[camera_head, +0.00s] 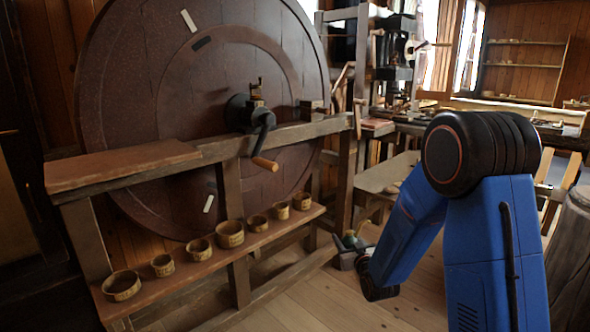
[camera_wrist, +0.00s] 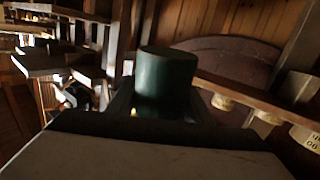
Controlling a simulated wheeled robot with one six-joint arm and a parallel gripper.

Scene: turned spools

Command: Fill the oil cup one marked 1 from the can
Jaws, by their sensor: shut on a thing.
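My gripper (camera_head: 350,256) is low over the floor, right of the wheel stand. In the wrist view it is shut on a dark green cylindrical can (camera_wrist: 167,80), which looks about upright in the jaws. In the head view the can (camera_head: 349,239) shows small and partly hidden at my gripper. Several pale, banded cups stand in a row on the low shelf, among them a near one (camera_head: 121,286) and a middle one (camera_head: 230,235). Some bear dark marks, too small to read, so I cannot tell which is marked 1. My gripper is apart from the cups.
A large brown wheel (camera_head: 160,110) stands behind the low shelf (camera_head: 180,277). A crank with a wooden handle (camera_head: 265,164) sticks out above the shelf. A wooden beam (camera_head: 285,136) crosses above the cups. The floor (camera_head: 330,300) in front is clear.

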